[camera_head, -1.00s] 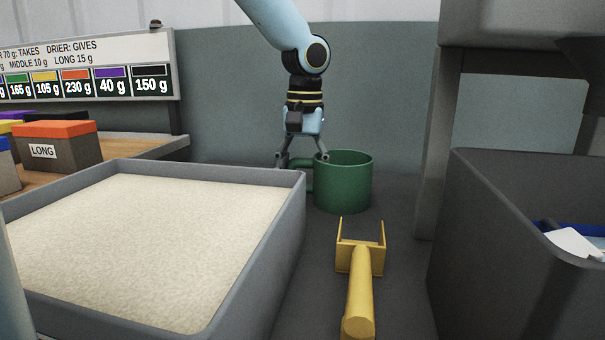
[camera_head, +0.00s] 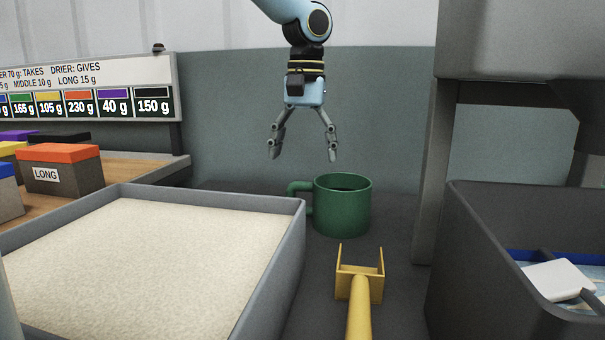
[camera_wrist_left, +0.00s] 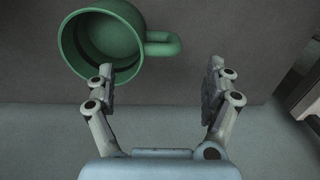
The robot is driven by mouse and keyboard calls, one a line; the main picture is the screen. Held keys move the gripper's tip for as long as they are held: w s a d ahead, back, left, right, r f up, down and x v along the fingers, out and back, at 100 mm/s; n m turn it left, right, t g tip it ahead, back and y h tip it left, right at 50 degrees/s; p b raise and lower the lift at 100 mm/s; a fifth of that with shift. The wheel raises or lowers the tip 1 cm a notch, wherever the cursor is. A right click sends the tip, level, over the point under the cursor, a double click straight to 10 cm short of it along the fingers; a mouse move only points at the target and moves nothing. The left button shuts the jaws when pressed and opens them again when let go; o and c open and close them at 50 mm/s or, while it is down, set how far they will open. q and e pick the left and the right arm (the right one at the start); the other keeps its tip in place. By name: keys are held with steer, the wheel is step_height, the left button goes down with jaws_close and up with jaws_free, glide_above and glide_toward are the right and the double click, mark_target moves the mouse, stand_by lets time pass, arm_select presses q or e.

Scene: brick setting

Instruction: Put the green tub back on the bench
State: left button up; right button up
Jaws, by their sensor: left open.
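The green tub (camera_head: 343,208) stands upright on the dark bench (camera_head: 398,275), its handle pointing left, between the grey tray and the dark bin. It looks empty in the left wrist view (camera_wrist_left: 112,38), where its handle shows between the fingertips' directions. My left gripper (camera_head: 303,150) is open and empty above the tub, a little to its left and over the handle side. It also shows open in the left wrist view (camera_wrist_left: 160,78). My right gripper is not in view.
A grey tray (camera_head: 258,209) of pale granular material fills the left front. A yellow scoop-like tool (camera_head: 359,290) lies in front of the tub. A dark bin (camera_head: 480,260) and a grey post (camera_head: 433,190) stand at right. Weight blocks (camera_head: 72,178) sit at left.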

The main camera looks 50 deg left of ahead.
arm_select(q)
steer(key=shift+r, duration=1.45)
